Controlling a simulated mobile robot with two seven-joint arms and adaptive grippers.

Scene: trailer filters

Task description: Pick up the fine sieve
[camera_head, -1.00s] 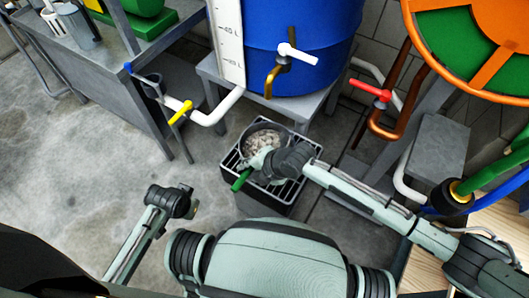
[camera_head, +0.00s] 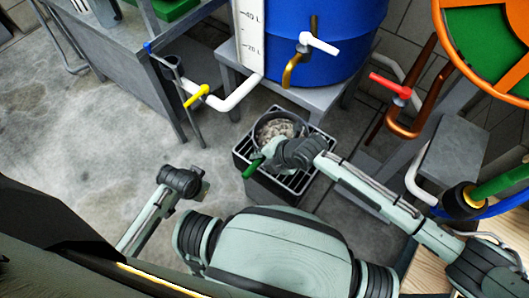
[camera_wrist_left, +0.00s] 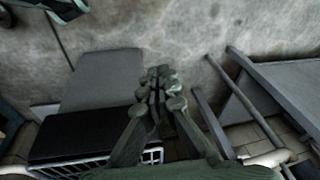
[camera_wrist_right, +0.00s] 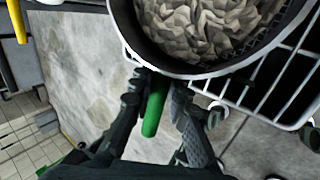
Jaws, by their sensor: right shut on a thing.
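A round dark grey sieve with a pale rim (camera_head: 262,127) and a green handle (camera_head: 251,168) is over the wire grate of a dark box. It holds pale grey, crumpled pieces. My right gripper (camera_head: 267,154) is shut on the green handle, close to the bowl. The right wrist view shows the handle (camera_wrist_right: 155,105) between the two fingers (camera_wrist_right: 158,98), with the bowl (camera_wrist_right: 180,66) just beyond them. I cannot tell whether the bowl touches the grate. My left gripper (camera_head: 199,186) is empty and away to the left; its fingers (camera_wrist_left: 160,78) look closed together.
The wire grate (camera_head: 298,181) surrounds the sieve. A blue barrel (camera_head: 350,60) with a white-handled tap (camera_head: 318,43) stands behind on a grey stand. A red-handled tap (camera_head: 391,85) and copper pipe are right. A yellow-handled valve (camera_head: 196,96) is left. Floor at left is clear.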

